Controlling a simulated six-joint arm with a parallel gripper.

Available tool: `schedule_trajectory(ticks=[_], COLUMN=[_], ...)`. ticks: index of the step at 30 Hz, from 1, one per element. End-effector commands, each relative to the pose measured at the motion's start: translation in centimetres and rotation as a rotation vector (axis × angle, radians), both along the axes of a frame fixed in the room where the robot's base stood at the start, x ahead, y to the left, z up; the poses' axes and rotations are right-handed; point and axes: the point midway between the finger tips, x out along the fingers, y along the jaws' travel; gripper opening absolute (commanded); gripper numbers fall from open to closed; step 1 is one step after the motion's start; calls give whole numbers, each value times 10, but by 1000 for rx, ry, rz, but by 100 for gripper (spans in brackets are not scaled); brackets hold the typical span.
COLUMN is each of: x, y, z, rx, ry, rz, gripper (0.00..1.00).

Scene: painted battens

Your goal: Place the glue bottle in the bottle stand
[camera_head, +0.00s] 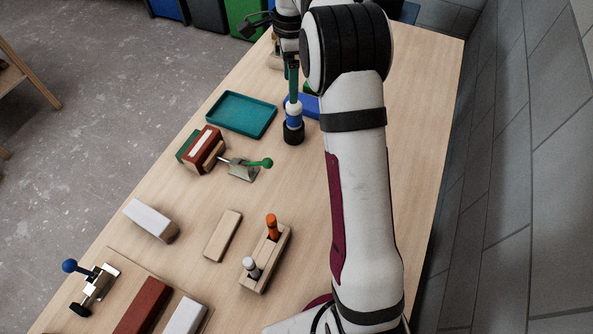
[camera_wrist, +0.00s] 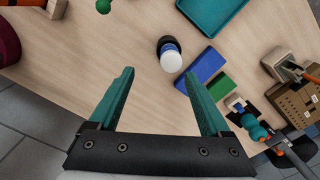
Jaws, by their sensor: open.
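The glue bottle (camera_head: 293,119), blue with a white top, stands upright in a round black base, which I take to be the bottle stand (camera_head: 293,134). In the wrist view the bottle's white top (camera_wrist: 172,62) faces me and the black stand (camera_wrist: 164,42) shows behind it. My gripper (camera_head: 292,88) is above the bottle in the head view, with one teal finger overlapping its top. In the wrist view my gripper (camera_wrist: 159,73) has its fingers wide apart and holds nothing. The bottle shows just past the fingertips, toward the right finger. How deep the bottle sits is hidden.
A teal tray (camera_head: 241,114) lies left of the bottle and a blue block (camera_wrist: 200,65) close right. A green-knobbed clamp (camera_head: 243,168) is in front. A wooden block (camera_head: 266,258) holds an orange-topped and a white-topped piece. Bare table lies between.

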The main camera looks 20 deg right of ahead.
Motion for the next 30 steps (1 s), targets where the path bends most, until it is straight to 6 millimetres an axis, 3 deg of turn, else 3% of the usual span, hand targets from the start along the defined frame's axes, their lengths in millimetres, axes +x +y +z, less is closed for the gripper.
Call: schedule_trajectory(ticks=[2,5,6,9,12,13,15,18,30], x=[-39,-120,-157,-246,-311,-325,-345,-355,-354], y=[23,60,73,99,113,116,119,121,121], z=[32,62,67,61,40,34,24,18,18], rx=[19,54,67,100,122,127,135,138,140], ry=[-10,-25,-33,-57,-79,-85,-93,-96,-94], rz=[171,484,615,913,1137,1183,1258,1296,1294], gripper=[81,81,81,81,81,81,81,81,81])
